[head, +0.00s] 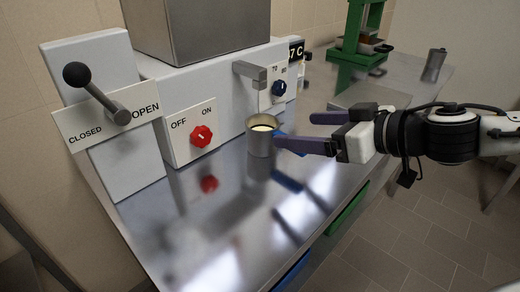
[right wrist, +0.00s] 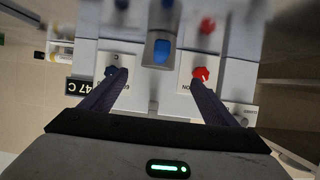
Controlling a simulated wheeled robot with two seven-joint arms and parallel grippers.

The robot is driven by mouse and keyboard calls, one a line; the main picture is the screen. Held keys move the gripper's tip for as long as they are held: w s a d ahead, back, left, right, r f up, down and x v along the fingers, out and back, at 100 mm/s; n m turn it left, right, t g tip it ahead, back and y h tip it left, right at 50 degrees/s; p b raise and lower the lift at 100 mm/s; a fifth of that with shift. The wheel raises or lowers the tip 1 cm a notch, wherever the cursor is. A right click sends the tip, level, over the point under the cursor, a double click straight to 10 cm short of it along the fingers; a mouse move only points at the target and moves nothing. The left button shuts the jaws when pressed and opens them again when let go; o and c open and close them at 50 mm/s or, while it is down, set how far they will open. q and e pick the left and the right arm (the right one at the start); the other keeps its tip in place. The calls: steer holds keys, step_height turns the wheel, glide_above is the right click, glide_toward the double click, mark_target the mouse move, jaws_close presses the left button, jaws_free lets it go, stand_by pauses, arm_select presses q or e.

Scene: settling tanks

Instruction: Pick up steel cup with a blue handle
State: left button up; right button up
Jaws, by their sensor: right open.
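The steel cup (head: 261,143) stands upright on the shiny metal counter, in front of the white machine, with pale yellow contents inside. Its blue handle is partly hidden by my right gripper in the head view; a bit of blue shows beside the finger. My right gripper (head: 298,131) is open and empty, just right of the cup, fingers pointing towards it. In the right wrist view, the cup's blue handle (right wrist: 161,50) lies ahead of the gap between the open fingers (right wrist: 160,78). My left gripper is not in view.
The white machine has a red OFF/ON knob (head: 201,136), a blue knob (head: 279,88), a spout (head: 249,71) above the cup and a black-knobbed lever (head: 92,90). A green press (head: 356,50) and a grey container (head: 434,64) stand farther back. The counter front is clear.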

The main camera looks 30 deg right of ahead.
mark_target(271, 152)
steer(key=shift+w+a+f+p, duration=0.15)
steer(key=shift+w+a+p, duration=0.15)
steer(key=shift+w+p, duration=0.2)
steer(key=shift+w+a+f, duration=0.1)
steer(key=shift+w+f, duration=0.1)
steer(key=shift+w, duration=0.2)
steer(key=shift+w+a+f+p, duration=0.1)
steer(key=shift+w+f+p, duration=0.05)
steer(key=shift+w+p, duration=0.4)
steer(key=shift+w+a+f, duration=0.2)
steer(key=shift+w+f, duration=0.15)
steer(key=shift+w, duration=0.25)
steer(key=shift+w+p, duration=0.35)
steer(key=p+x, duration=0.1)
steer(key=x, duration=0.3)
steer(key=shift+d, duration=0.1)
steer(key=shift+w+f, duration=0.25)
steer(key=shift+w, duration=0.1)
steer(key=c, duration=1.7)
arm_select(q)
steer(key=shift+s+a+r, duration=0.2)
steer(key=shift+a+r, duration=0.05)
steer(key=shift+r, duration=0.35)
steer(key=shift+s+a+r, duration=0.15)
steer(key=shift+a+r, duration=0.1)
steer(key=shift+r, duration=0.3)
